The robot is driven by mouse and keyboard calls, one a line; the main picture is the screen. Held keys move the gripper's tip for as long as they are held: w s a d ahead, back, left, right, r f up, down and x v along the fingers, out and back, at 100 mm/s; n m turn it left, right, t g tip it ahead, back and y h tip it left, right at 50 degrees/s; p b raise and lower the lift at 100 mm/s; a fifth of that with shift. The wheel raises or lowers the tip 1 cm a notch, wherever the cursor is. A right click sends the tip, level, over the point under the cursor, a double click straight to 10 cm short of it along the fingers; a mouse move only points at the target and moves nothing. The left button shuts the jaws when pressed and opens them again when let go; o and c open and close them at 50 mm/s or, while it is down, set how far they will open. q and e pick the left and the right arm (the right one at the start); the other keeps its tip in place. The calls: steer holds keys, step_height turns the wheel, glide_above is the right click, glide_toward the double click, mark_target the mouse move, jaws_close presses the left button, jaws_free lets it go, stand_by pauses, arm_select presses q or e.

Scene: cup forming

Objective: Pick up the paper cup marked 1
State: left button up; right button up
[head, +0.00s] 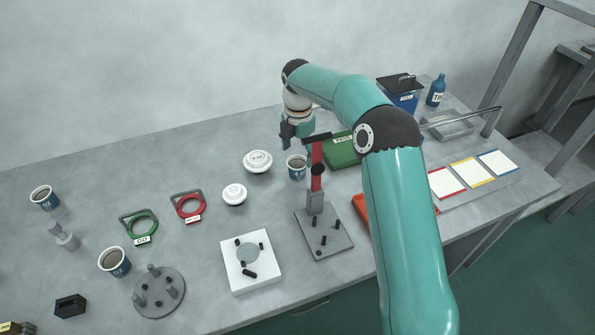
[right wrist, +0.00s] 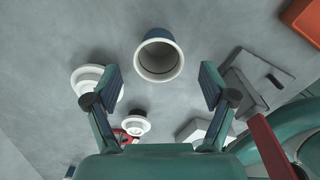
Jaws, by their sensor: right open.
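Three blue-and-white paper cups stand upright on the grey bench. One cup (head: 297,168) stands near the middle, just below my right gripper (head: 291,141); the others are the far-left cup (head: 44,198) and the front-left cup (head: 114,263). The numbers on their labels are too small to read surely. In the right wrist view the middle cup (right wrist: 160,36) shows its pale rim ahead of and between my open fingers, apart from both. The right gripper is empty. My left gripper is not in view.
White round lidded pieces (head: 258,161) (head: 234,194) lie left of the middle cup. A red-handled clamp on a grey plate (head: 335,241) stands close in front of it. A green tray (head: 340,153) is to its right. Green and red rings (head: 189,207) lie further left.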

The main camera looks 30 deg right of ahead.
mark_target(297, 166)
steer(key=shift+w+a+f+p, duration=0.1)
steer(key=shift+f+p, duration=0.1)
steer(key=shift+f, duration=1.15)
steer(key=shift+a+f+p, duration=0.1)
steer(key=shift+f+p, duration=0.05)
steer(key=shift+f, duration=1.2)
steer(key=c, duration=0.9)
